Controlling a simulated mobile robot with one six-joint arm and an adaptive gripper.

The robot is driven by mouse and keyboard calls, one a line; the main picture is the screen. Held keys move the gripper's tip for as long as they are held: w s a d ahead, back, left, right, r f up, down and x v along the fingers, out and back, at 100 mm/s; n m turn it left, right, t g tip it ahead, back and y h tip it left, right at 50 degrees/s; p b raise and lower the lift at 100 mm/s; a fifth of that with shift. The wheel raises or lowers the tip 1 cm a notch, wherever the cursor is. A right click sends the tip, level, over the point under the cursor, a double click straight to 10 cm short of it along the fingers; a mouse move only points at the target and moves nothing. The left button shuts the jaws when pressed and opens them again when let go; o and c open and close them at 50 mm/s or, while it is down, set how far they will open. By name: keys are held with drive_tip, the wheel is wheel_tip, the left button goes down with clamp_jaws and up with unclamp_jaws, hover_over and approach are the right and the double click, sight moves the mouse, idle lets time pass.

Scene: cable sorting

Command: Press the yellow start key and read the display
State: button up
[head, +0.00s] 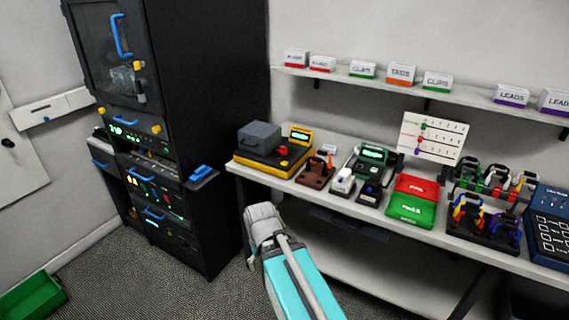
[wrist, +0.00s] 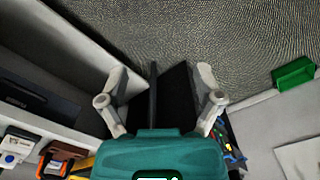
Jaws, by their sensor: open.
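A yellow-and-black tester (head: 271,156) with a grey box (head: 259,136) on top stands at the left end of the bench. A small yellow upright display (head: 300,135) with a lit greenish screen is at its back right; its reading is too small to make out. In the wrist view, part of the yellow tester (wrist: 84,167) shows at the lower edge. My gripper (wrist: 161,72) is open and empty, over the floor in front of the bench; its fingers are mostly hidden in the head view.
A black cabinet (head: 205,80) with blue handles and yellow knobs stands left of the bench (head: 465,258). Brown, white and dark green devices, red and green trays and cable racks fill the bench to the right. A green bin (head: 30,298) lies on the floor.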

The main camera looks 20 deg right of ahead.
drive_tip(key=shift+c, duration=0.3)
clamp_jaws()
idle(1.1)
